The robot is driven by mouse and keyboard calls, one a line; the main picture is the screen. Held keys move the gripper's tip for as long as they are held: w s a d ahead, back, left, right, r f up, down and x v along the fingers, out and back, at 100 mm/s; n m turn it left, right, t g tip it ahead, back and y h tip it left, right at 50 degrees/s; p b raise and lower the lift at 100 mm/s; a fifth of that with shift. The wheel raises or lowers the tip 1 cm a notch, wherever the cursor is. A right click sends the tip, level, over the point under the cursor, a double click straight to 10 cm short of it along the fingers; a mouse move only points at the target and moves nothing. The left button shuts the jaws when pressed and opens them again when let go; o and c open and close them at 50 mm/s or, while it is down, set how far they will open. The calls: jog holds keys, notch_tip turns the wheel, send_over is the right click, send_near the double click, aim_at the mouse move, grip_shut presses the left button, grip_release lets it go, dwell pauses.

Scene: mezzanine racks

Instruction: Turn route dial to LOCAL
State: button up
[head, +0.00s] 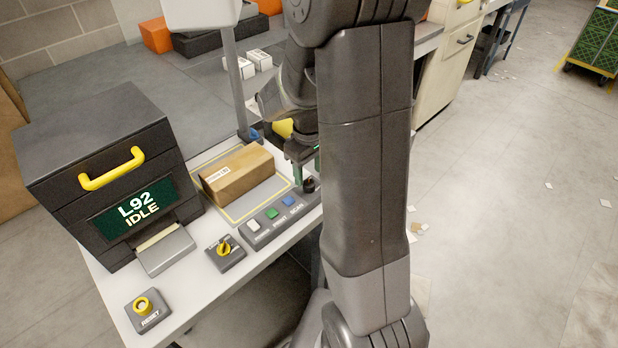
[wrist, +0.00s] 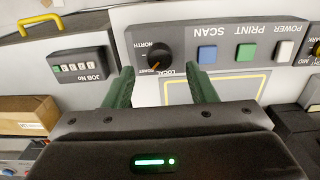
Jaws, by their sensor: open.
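The route dial (wrist: 160,55) is a round black knob on a grey panel in the wrist view. The orange pointer mark is at the knob's lower-left side in the picture, away from LOCAL. My gripper (wrist: 160,72) has two green fingers, spread apart on either side of the dial and not closed on it. In the head view the dial (head: 309,185) sits at the panel's right end, just below my gripper (head: 303,160), partly hidden by my arm.
Blue, green and white buttons (head: 271,214) sit beside the dial on the same panel. A cardboard box (head: 237,176) lies on the yellow-outlined area. A dark machine (head: 100,165) reading L92 IDLE, a yellow knob (head: 224,247) and a RESET button (head: 143,306) stand left.

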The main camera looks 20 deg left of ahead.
aim_at(309, 183)
jog(key=shift+f, duration=1.8)
jog(key=c, duration=1)
jog(key=shift+o, duration=0.2)
jog(key=n+b, duration=0.1)
jog(key=n, duration=0.3)
jog(key=shift+n+b, duration=0.55)
jog(key=shift+n, duration=1.85)
